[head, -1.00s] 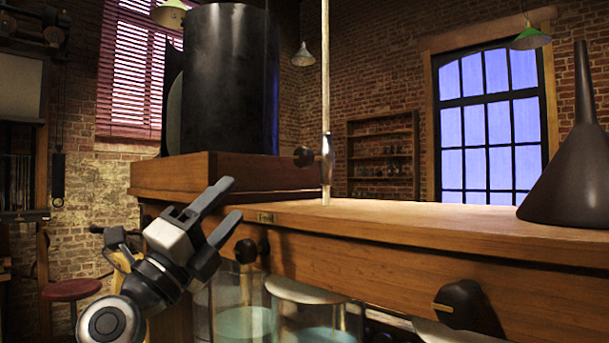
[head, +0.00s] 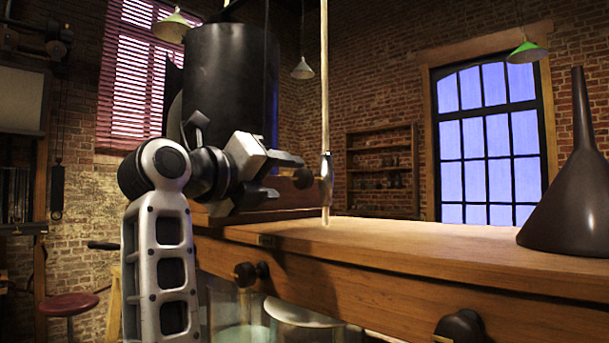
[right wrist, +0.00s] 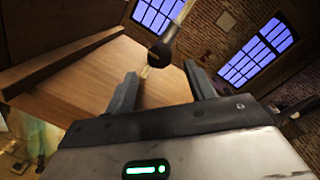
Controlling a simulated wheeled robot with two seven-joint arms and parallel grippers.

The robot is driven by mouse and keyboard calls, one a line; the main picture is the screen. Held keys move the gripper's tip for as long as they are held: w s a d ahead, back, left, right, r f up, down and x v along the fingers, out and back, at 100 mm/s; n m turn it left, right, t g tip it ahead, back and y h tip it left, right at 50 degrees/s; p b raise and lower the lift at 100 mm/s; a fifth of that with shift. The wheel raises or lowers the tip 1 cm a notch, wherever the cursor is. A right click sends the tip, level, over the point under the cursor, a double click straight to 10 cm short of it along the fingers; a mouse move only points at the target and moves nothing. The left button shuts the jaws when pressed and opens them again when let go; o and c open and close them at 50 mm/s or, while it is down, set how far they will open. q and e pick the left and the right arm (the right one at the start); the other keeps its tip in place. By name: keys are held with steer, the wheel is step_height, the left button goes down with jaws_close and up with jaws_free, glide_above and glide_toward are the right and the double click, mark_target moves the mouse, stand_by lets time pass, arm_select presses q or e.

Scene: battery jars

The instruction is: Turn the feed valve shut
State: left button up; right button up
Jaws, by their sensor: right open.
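The feed valve appears to be the dark knob (head: 303,178) beside a metal fitting (head: 327,168) on the thin upright pipe (head: 325,80). My right gripper (head: 284,177) is open and empty, just left of the knob and pointing at it. In the right wrist view the knob (right wrist: 160,52) is ahead of the gap between the open fingers (right wrist: 160,75), apart from them. The fingers partly cover the knob's surroundings in the head view. My left gripper is not in view.
The wooden bench (head: 430,238) has a clear top, with a dark funnel (head: 580,190) at the right. A black tank (head: 230,80) stands behind my gripper. Dark knobs (head: 462,325) stick out from the bench front. Glass jars (head: 300,312) stand below.

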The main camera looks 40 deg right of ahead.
mark_target(300, 180)
steer(key=d, duration=0.3)
steer(key=w+d+p, duration=0.1)
steer(key=d, duration=0.3)
steer(key=shift+w+d, duration=0.1)
steer(key=shift+w, duration=0.1)
steer(key=c, duration=1)
